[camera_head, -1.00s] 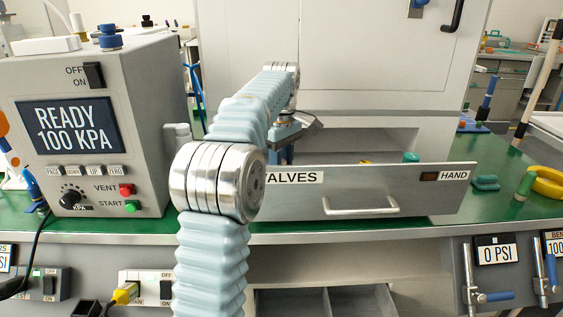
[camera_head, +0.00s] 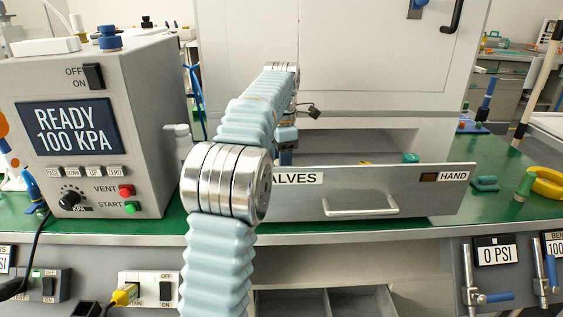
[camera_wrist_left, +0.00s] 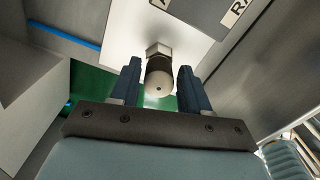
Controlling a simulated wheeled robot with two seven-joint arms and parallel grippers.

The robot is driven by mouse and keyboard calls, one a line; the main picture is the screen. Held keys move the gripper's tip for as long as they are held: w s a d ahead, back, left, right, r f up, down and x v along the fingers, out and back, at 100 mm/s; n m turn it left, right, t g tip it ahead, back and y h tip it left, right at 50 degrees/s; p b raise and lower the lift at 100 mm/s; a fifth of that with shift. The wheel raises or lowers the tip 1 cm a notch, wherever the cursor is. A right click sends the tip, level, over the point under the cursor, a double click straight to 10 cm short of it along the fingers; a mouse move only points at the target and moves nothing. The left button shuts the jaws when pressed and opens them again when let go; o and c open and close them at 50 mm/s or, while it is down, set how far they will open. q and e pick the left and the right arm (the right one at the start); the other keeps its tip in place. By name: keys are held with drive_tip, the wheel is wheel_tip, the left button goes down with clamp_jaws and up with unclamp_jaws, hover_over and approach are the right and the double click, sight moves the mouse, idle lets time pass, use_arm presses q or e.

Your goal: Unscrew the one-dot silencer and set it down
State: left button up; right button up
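The one-dot silencer (camera_wrist_left: 159,84) shows in the left wrist view as a rounded grey cap with one dark dot on its end. A metal hex nut (camera_wrist_left: 159,50) sits behind it, against a pale block (camera_wrist_left: 135,25). My left gripper (camera_wrist_left: 160,67) has its two dark blue fingers on either side of the silencer, with narrow gaps showing, so it looks open around it. In the head view my left arm hides the silencer, and the gripper is mostly hidden behind the arm near the drawer's left end. My right gripper is not in view.
The open VALVES drawer (camera_head: 400,182) juts out over the green bench (camera_head: 290,222). A grey control box (camera_head: 140,130) reading READY 100 KPA stands to the left. A green piece (camera_head: 485,184) and a yellow ring (camera_head: 548,184) lie to the right.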

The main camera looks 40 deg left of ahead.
use_arm(q)
drive_tip(key=m, duration=0.6)
drive_tip(key=shift+s, duration=0.15)
drive_tip(key=m, duration=0.6)
drive_tip(key=c, duration=0.6)
drive_tip(key=shift+o, duration=0.2)
drive_tip(key=n, duration=1.2)
drive_tip(key=o, duration=0.6)
drive_tip(key=shift+c, duration=0.2)
